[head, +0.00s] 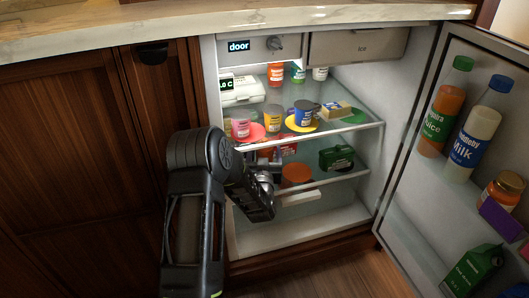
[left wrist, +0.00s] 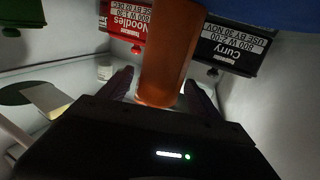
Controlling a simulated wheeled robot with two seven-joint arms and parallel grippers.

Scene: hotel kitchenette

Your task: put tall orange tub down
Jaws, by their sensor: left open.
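In the left wrist view an upright-looking orange tub (left wrist: 168,50) stands between the two fingers of my left gripper (left wrist: 162,92). The fingers are apart, one on each side of its end; I cannot tell whether they touch it. The picture is upside down there. In the head view my left gripper (head: 264,182) reaches into the fridge at the lower shelf, its fingertips mostly hidden. A round orange thing (head: 296,174) shows just right of it; I cannot tell whether it is the same tub. My right gripper is not in view.
A red noodles box (left wrist: 125,22) and a black curry box (left wrist: 232,45) flank the tub. A green box (head: 336,158) stands on the glass shelf to the right. The upper shelf (head: 340,130) holds several tubs. The open door (head: 400,210) with bottles bounds the right.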

